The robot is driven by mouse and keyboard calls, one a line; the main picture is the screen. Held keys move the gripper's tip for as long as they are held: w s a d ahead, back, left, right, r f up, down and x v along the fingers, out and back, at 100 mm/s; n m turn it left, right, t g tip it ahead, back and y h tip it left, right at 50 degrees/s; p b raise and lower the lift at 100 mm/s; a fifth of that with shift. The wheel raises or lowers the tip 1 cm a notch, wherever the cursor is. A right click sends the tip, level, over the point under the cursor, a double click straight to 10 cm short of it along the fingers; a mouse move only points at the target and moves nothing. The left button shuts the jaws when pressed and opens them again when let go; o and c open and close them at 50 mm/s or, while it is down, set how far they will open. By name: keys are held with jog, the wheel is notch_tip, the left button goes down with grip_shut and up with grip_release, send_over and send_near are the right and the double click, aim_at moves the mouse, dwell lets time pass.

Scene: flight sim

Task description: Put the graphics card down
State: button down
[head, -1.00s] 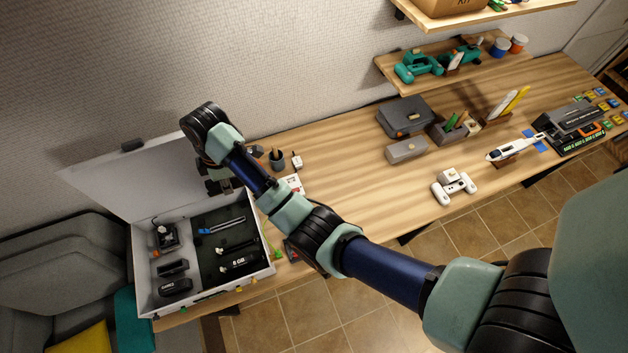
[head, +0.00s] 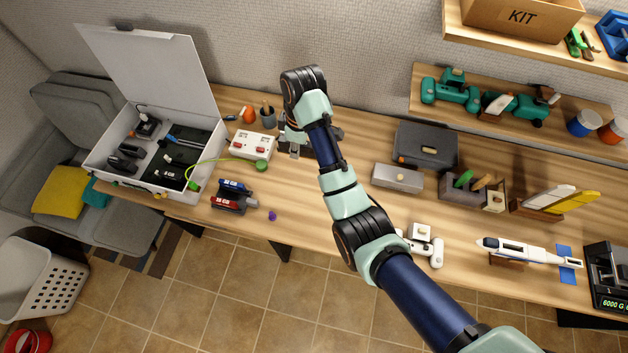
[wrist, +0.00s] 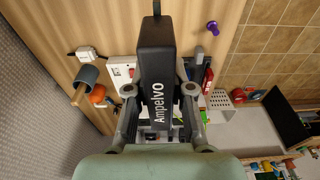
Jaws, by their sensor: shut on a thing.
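The graphics card, a black block lettered "Ampelvo" (wrist: 157,85), fills the middle of the wrist view. My gripper (wrist: 157,92) is shut on it, with one finger on each side. In the head view my gripper (head: 293,143) hangs over the back of the wooden table, right of the white tester box. The card is mostly hidden behind my arm there. I cannot tell whether the card touches the table.
An open white case (head: 107,182) with several parts stands at the left. A white tester box (head: 252,145), a cup (head: 268,118), red (head: 228,203) and blue (head: 235,186) modules and a purple pin (head: 272,216) are nearby. A grey case (head: 425,146) stands right.

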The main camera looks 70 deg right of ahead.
jog(key=f+b, duration=0.7)
jog(key=f, duration=0.8)
jog(key=shift+w+f, duration=0.2)
jog(key=shift+f+b, duration=0.5)
jog(key=shift+f, duration=1.8)
jog(key=shift+f, duration=0.1)
jog(key=shift+f, duration=0.35)
jog(key=c, duration=1)
grip_release()
jog(key=shift+f, duration=0.1)
